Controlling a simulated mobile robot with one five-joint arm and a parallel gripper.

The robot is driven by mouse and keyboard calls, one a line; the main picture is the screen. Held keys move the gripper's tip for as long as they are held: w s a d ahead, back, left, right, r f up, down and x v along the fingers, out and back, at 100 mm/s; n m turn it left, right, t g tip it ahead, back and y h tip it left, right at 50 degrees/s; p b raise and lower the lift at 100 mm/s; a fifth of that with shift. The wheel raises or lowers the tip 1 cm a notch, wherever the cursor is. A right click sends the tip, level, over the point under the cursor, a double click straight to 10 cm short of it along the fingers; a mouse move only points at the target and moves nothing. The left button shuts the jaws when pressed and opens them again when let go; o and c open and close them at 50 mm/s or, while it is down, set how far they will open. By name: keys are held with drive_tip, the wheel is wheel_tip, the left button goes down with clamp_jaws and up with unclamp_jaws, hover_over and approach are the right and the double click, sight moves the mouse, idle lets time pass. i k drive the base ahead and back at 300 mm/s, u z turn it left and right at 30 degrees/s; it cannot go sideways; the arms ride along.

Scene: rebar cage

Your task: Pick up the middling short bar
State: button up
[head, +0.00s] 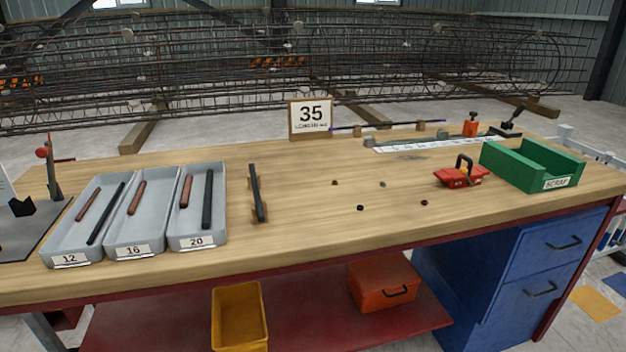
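Three grey trays stand side by side on the left of the bench, labelled 12 (69,260), 16 (133,252) and 20 (197,242). The 16 tray holds one short reddish-brown bar (137,198), lying lengthwise toward its back left. The 12 tray holds a thinner short reddish-brown bar (88,204) and a longer dark bar (106,213). The 20 tray holds a thicker short reddish-brown bar (187,191) and a longer dark bar (207,199). My gripper is not in view.
A dark bar (256,192) lies on wooden supports right of the trays. A "35" sign (311,118) stands behind. A red tool (462,176) and green scrap bin (531,166) are at the right. A lever tool (50,172) stands far left. The bench middle is mostly clear.

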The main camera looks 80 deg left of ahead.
sight(261, 216)
drive_tip(key=u, duration=0.15)
drive_tip(key=i, duration=0.25)
drive_tip(key=z, duration=0.5)
drive_tip(key=k, duration=0.15)
drive_tip(key=u, duration=2.65)
drive_tip(key=k, duration=0.25)
drive_tip(key=u, duration=2.25)
drive_tip(key=k, duration=0.5)
drive_tip(key=z, duration=0.4)
drive_tip(key=i, duration=1.45)
drive_tip(key=u, duration=0.4)
